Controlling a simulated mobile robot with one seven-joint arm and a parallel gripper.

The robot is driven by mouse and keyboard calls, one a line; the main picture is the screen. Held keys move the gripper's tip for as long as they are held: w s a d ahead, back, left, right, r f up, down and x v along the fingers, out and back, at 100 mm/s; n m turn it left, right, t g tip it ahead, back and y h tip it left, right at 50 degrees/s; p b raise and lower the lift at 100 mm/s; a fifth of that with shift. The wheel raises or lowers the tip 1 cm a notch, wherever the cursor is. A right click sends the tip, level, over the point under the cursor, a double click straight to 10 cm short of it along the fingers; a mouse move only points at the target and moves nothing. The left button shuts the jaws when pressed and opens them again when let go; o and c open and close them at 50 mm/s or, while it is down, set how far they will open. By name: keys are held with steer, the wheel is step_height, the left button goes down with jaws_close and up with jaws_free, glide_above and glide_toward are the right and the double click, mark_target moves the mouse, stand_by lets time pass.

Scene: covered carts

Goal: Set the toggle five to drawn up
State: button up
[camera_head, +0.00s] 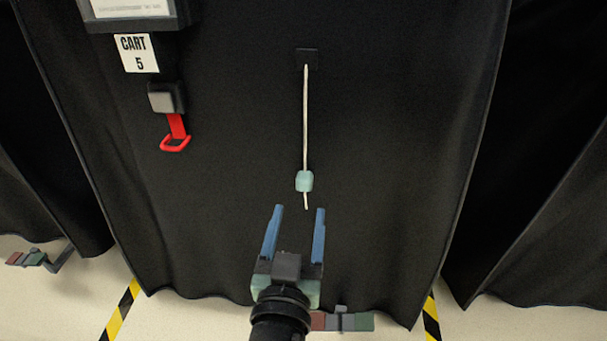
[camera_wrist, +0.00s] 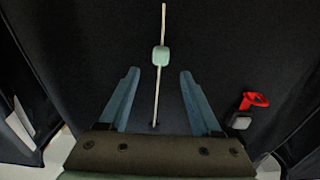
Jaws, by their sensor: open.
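The toggle (camera_head: 304,181) is a small pale green bead on a white cord (camera_head: 305,120). The cord hangs from a black block (camera_head: 307,58) on the black cover (camera_head: 400,150) of the cart labelled 5. The toggle sits near the cord's lower end, with a short tail below it. My gripper (camera_head: 299,210) is open and empty, with its blue fingers pointing at the toggle from just below it in the picture. In the wrist view the toggle (camera_wrist: 160,56) appears between and beyond the fingertips. I cannot tell the gap in depth.
A "CART 5" label (camera_head: 137,53) hangs at the upper left, above a grey buckle (camera_head: 164,97) with a red pull loop (camera_head: 175,143). Red, grey and green pedals (camera_head: 342,321) stick out at the cart's foot. Other covered carts stand on both sides. The cover around the cord is clear.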

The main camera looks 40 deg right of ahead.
mark_target(303, 187)
steer(key=b+x, duration=0.1)
steer(key=x, duration=0.6)
steer(key=shift+w+d+b, duration=0.25)
steer(key=shift+w+b, duration=0.05)
jaws_close()
stand_by(1.1)
